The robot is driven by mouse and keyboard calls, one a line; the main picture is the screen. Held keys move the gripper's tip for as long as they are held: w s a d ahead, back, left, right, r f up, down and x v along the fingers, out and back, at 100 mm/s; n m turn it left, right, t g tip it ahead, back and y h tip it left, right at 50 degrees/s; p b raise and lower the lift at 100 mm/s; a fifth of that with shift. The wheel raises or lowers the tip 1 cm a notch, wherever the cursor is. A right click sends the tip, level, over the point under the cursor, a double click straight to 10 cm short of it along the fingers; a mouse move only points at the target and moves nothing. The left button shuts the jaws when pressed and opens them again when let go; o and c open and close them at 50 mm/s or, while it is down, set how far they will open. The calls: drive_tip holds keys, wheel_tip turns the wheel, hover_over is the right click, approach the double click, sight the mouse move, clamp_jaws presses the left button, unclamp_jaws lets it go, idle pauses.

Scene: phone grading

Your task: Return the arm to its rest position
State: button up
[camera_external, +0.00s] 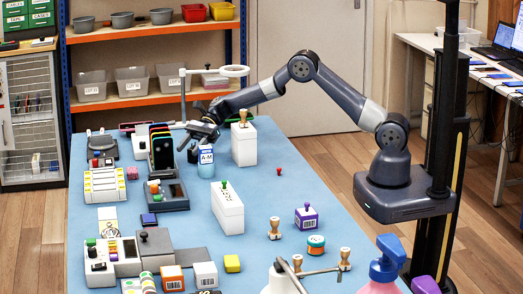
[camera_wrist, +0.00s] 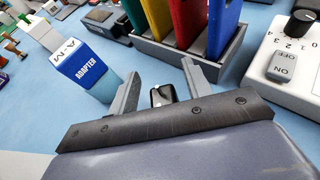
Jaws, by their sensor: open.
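My gripper (camera_external: 197,131) hangs over the back left part of the blue table, at the end of my outstretched arm. In the wrist view its two grey fingers (camera_wrist: 160,74) stand apart. A small black object (camera_wrist: 163,95) shows between them; I cannot tell whether it lies on the table or belongs to the gripper. In the outside view this container (camera_external: 206,161) is just below and right of the gripper.
A rack (camera_wrist: 180,58) with several coloured upright slabs is close beyond the fingers. A white box with a knob and switch (camera_wrist: 284,55) is at right. White boxes (camera_external: 228,212) and a ring on a stand (camera_external: 232,71) are near the arm. The table's right middle (camera_external: 270,190) is mostly clear.

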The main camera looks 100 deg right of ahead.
wheel_tip(320, 180, up, 12)
drive_tip(key=a+p, duration=0.1)
drive_tip(key=a, duration=0.2)
drive_tip(key=s+a+n+g+y+p, duration=0.1)
drive_tip(key=a, duration=0.3)
drive_tip(key=a+n+g, duration=0.1)
drive_tip(key=a, duration=0.3)
drive_tip(key=shift+s+a+r+y+p, duration=0.15)
drive_tip(key=shift+s+r+y+p, duration=0.15)
drive_tip(key=shift+s+y+p, duration=0.1)
drive_tip(key=s+a+n+g+p, duration=0.2)
drive_tip(key=s+a, duration=0.4)
drive_tip(key=a, duration=0.3)
drive_tip(key=s+a+f+n+g+y+p, duration=0.1)
drive_tip(key=s+a+n+g+p, duration=0.1)
drive_tip(key=s+a, duration=0.4)
drive_tip(key=s+a+n+g+y+p, duration=0.1)
drive_tip(key=s+a+n+g, duration=0.3)
drive_tip(key=a, duration=0.8)
drive_tip(key=shift+s+f+g+p, duration=0.2)
drive_tip(key=shift+s+g+p, duration=0.2)
drive_tip(key=shift+s+p, duration=0.5)
drive_tip(key=shift+a, duration=0.1)
